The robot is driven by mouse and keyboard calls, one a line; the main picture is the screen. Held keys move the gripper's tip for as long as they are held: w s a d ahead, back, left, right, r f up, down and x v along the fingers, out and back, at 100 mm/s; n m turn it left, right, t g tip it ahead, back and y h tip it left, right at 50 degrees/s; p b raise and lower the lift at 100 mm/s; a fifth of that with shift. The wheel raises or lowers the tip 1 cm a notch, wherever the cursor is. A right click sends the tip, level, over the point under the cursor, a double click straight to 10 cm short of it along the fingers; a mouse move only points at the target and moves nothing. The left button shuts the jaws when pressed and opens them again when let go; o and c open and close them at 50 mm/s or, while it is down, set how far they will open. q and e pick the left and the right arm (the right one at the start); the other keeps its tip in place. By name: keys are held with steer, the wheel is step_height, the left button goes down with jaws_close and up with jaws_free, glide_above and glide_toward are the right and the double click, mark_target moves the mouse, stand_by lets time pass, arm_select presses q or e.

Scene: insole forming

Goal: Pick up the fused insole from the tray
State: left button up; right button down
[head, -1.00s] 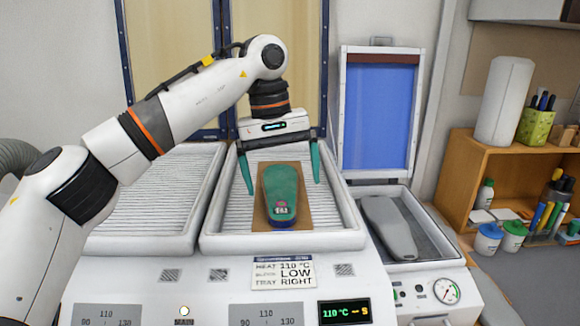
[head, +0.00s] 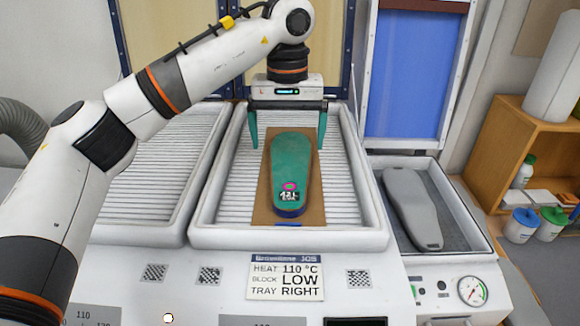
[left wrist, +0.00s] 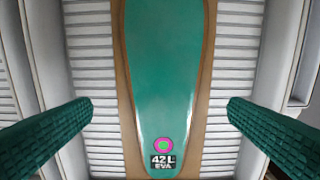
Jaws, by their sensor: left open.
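The fused insole (head: 291,165) is green, with a pink ring and a "42L" label at its near end. It lies on a brown board (head: 316,206) in the right heating tray (head: 212,208). In the left wrist view the insole (left wrist: 165,70) also shows an "EVA" mark. My left gripper (head: 288,146) is open and empty, with green fingers on either side of the insole's far part. In the left wrist view its fingers (left wrist: 160,125) stand wide apart, clear of the insole and board. My right gripper is not in view.
An empty ribbed tray (head: 150,180) stands to the left. A press at the right has a raised blue lid (head: 403,75) and a grey foot form (head: 411,205) in its bed. A wooden shelf (head: 550,165) with jars is further right.

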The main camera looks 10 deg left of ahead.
mark_target(290, 166)
arm_select(q)
steer(key=f, duration=0.1)
steer(key=f+p, duration=0.1)
steer(key=f, duration=0.1)
steer(key=f+p, duration=0.1)
steer(key=shift+s+d+f, duration=0.2)
steer(key=shift+s+d, duration=0.05)
steer(key=shift+f, duration=0.35)
steer(key=c, duration=1)
